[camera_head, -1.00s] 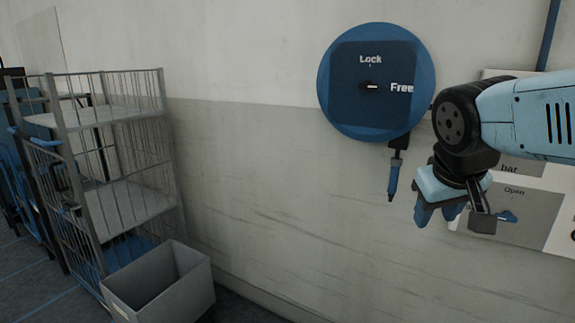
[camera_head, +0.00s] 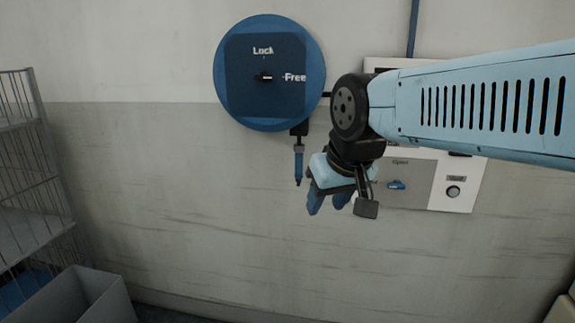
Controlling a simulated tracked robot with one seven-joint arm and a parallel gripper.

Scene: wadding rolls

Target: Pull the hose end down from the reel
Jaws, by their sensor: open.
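The round blue hose reel (camera_head: 237,105) is on the wall at upper middle, with the words "Lock" and "Free" on its dark face. Its small selector (camera_head: 266,77) points toward "Free". The blue hose end (camera_head: 299,164) hangs below the reel's lower right edge from a dark holder (camera_head: 299,129). My gripper (camera_head: 328,203) is open and points down, just right of and slightly lower than the hose end in the picture. I see no contact between them. The gap in depth cannot be told.
A white wall panel (camera_head: 463,170) with a blue lever (camera_head: 396,185) and a round button (camera_head: 453,192) is partly behind my arm. A wire cage trolley (camera_head: 40,170) and a grey bin (camera_head: 85,297) stand at left. The wall below the reel is clear.

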